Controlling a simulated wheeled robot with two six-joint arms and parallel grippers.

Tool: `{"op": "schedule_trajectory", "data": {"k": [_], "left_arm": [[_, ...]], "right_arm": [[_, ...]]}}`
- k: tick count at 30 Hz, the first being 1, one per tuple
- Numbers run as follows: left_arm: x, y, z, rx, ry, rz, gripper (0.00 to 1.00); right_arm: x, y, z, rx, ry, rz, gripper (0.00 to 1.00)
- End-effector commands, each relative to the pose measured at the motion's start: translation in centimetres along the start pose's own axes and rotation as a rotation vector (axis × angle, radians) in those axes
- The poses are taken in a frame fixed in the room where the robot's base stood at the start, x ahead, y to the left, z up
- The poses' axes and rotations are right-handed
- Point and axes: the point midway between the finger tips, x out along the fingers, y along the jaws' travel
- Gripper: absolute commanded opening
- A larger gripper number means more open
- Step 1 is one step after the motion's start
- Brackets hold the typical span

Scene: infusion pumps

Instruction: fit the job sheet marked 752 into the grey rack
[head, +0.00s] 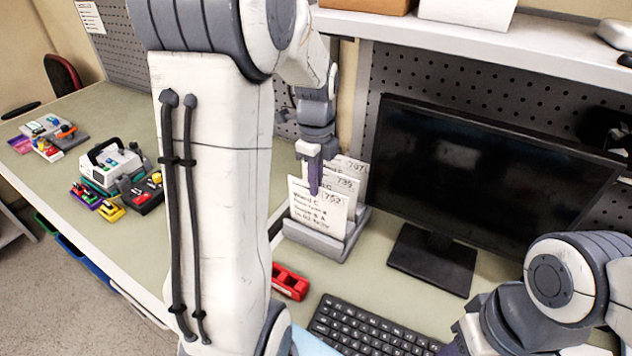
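The job sheet marked 752 (319,212) is a white card with handwritten lines. It stands nearly upright at the front of the grey rack (317,243), its lower edge at the rack's front wall. Two more cards, marked 739 (347,184) and 707 (354,166), stand behind it. My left gripper (314,186) points down at the top edge of the 752 sheet, one dark purple finger in front of it. The other finger is hidden, so whether it grips the sheet does not show. My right arm is at the lower right; its fingers are out of view.
A black monitor (480,170) stands right of the rack, with a keyboard (370,330) in front. A red object (290,282) lies near the front edge. Infusion pumps (113,165) and coloured parts are at the left. A shelf (480,45) hangs above.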

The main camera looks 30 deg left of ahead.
Motion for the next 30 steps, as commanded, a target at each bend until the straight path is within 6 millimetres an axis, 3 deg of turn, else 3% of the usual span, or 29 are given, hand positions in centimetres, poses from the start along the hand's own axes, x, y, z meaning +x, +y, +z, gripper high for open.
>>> {"op": "schedule_trajectory", "data": {"k": [16, 18, 19, 30], "left_arm": [[0.61, -0.01, 0.0, 0.0, 0.0, 0.0, 0.0], [0.57, -0.01, 0.0, 0.0, 0.0, 0.0, 0.3], [0.57, -0.01, 0.0, 0.0, 0.0, 0.0, 0.39], [0.19, -0.04, 0.01, 0.0, 0.0, -0.001, 0.39]], "right_arm": [[0.18, 0.01, 0.01, 0.0, 0.0, 0.0, 0.45], [0.15, 0.01, 0.01, 0.0, 0.0, 0.0, 0.45], [0.15, 0.01, 0.01, 0.0, 0.0, 0.0, 0.45], [0.19, 0.01, 0.01, 0.0, 0.0, 0.0, 0.45]]}}
